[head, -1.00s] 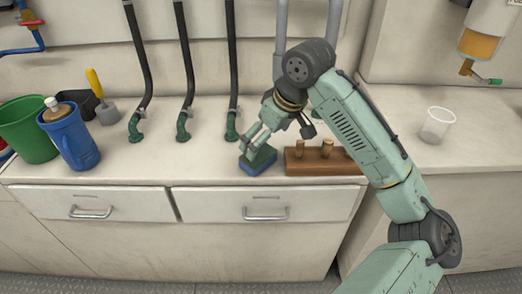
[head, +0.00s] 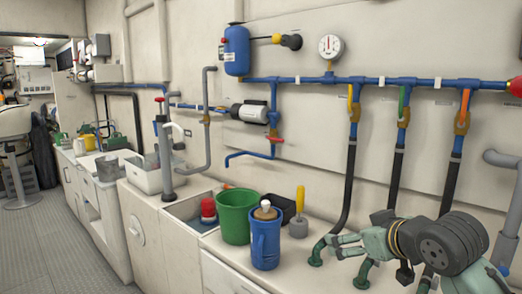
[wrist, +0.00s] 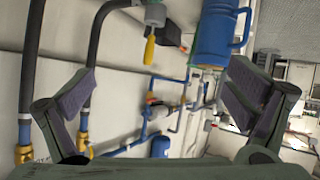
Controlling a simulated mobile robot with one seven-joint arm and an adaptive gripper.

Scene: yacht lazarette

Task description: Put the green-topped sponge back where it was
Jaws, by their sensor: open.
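The green-topped sponge is not visible in either current view. My gripper (head: 343,246) is at the lower right of the head view, above the counter and in front of the black hoses, pointing left. In the wrist view my gripper (wrist: 165,92) has its two fingers wide apart, with nothing held between them. The counter spot beside the wooden block, where the sponge showed earlier, is outside the current views.
A blue jug (head: 265,240), a green bucket (head: 236,216) and a yellow-handled tool (head: 299,212) stand left of my gripper. A sink (head: 186,212) with a red-topped item (head: 208,209) lies farther left. Black hoses (head: 396,172) drop from blue wall pipes.

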